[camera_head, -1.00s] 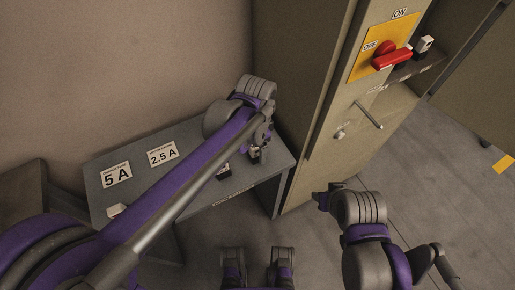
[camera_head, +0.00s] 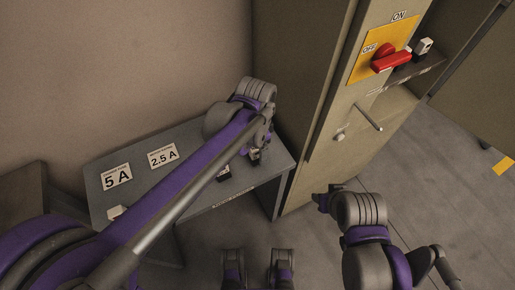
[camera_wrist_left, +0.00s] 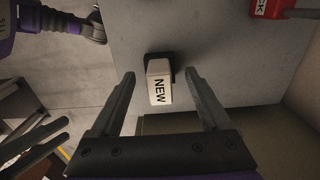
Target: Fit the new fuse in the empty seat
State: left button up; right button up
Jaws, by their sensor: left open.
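The new fuse (camera_wrist_left: 159,82), a pale block marked NEW with a dark base, stands on the grey table in the left wrist view. My left gripper (camera_wrist_left: 160,84) is open, with one finger on each side of the fuse and visible gaps to both. In the head view my left gripper (camera_head: 256,155) is low over the table's right end, and the fuse is hard to make out there. The tall cabinet has a recess (camera_head: 415,72) with a pale-topped block (camera_head: 423,46) in it; I cannot make out the empty seat. My right arm's end (camera_head: 325,200) is beside the cabinet, its jaws unclear.
The table (camera_head: 205,206) carries 5 A (camera_head: 116,177) and 2.5 A (camera_head: 163,155) signs and a small dark block (camera_head: 223,173). A red switch handle (camera_head: 391,61) and a metal door handle (camera_head: 368,115) stick out from the cabinet. A red block (camera_wrist_left: 268,8) lies near the fuse.

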pick_arm(q)
jog(key=shift+c, duration=0.2)
grip_shut()
dwell(1.3)
jog(key=shift+r+p, duration=2.15)
jog(key=shift+r, duration=0.9)
jog(key=shift+f, duration=0.1)
